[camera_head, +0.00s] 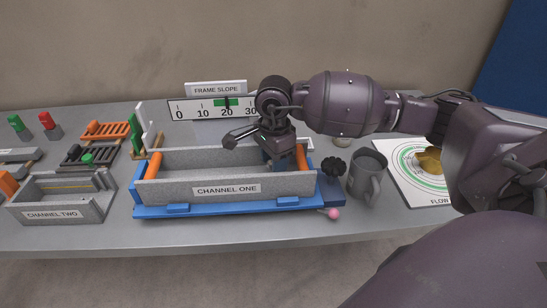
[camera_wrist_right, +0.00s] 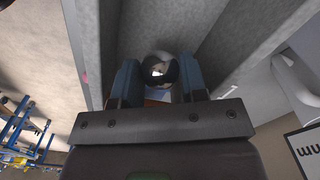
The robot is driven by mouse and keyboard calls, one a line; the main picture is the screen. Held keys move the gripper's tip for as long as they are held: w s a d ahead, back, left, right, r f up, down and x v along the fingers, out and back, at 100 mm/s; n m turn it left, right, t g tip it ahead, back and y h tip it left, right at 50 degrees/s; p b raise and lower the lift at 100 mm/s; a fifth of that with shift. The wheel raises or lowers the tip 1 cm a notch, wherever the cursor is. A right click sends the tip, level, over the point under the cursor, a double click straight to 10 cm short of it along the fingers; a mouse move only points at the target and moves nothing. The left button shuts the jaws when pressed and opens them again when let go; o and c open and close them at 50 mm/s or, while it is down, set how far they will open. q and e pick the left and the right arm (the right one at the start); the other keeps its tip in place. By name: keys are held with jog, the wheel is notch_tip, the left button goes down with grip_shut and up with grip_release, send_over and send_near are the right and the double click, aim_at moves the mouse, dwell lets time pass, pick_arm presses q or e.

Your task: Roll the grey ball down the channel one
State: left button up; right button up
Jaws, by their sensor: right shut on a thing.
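The channel one (camera_head: 160,191) is a grey open trough on a blue frame (camera_head: 235,210), with an orange bar near each end. My right gripper (camera_head: 277,158) reaches down into its right end. In the right wrist view a shiny ball (camera_wrist_right: 158,70), grey and dark with a bright reflection, sits between the two blue fingers of my right gripper (camera_wrist_right: 158,82), which is shut on it. The ball is between the trough's grey walls; whether it touches the floor I cannot tell. In the head view the ball is hidden. My left gripper is not in view.
A slope scale (camera_head: 190,113) stands behind the trough. A dark knob (camera_head: 333,166), a grey mug (camera_head: 367,175) and a pink-tipped lever (camera_head: 333,214) are close at the right. The channel two (camera_head: 58,205) and several small racks stand at the left.

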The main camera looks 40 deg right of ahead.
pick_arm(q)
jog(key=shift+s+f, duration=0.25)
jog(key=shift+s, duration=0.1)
pick_arm(e)
jog(key=o, duration=1)
jog(key=shift+o, duration=0.7)
jog(key=shift+f, duration=0.1)
notch_tip(320, 180, up, 3)
jog(key=shift+w+d+f, duration=0.1)
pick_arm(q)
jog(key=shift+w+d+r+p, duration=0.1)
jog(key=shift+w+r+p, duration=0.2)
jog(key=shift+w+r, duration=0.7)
pick_arm(e)
notch_tip(320, 180, up, 8)
jog(key=shift+r, duration=0.1)
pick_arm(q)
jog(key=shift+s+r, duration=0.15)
pick_arm(e)
jog(key=shift+s, duration=0.2)
